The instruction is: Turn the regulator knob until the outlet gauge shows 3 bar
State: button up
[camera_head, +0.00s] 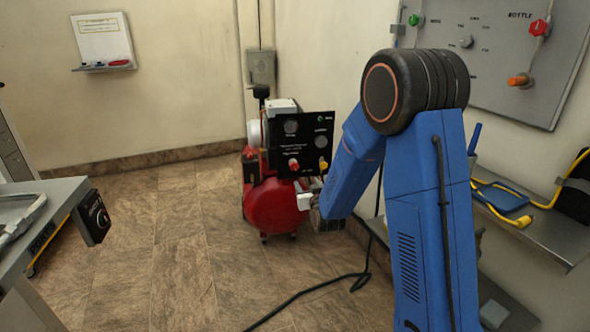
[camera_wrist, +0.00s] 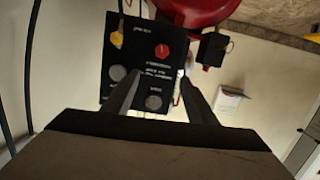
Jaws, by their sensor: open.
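The black panel (camera_head: 307,143) stands on the red compressor (camera_head: 275,207). It carries a red knob (camera_head: 293,163), a yellow knob (camera_head: 322,164) and two round gauges. In the wrist view the panel appears upside down, with the red knob (camera_wrist: 162,50), the yellow knob (camera_wrist: 117,27) and the gauges (camera_wrist: 118,72) (camera_wrist: 153,102). Labels and gauge needles are too small to read, so I cannot tell the outlet pressure. My gripper (camera_wrist: 160,78) is open and empty before the panel, its fingers overlapping the gauge area in the picture, apart from the red knob. In the head view its fingertips are unclear.
A wall panel (camera_head: 520,60) with coloured knobs hangs at the upper right, above a metal shelf (camera_head: 545,228). A grey bench (camera_head: 45,215) stands at the left. A black cable (camera_head: 310,291) lies across the floor. The tiled floor between bench and compressor is otherwise clear.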

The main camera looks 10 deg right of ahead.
jog(key=t, duration=0.2)
send_near(295, 167)
jog(key=w, duration=0.8)
jog(key=shift+w+a+r, duration=0.1)
jog(key=shift+w+a, duration=0.05)
jog(key=shift+w, duration=0.15)
jog(key=c, duration=1.1)
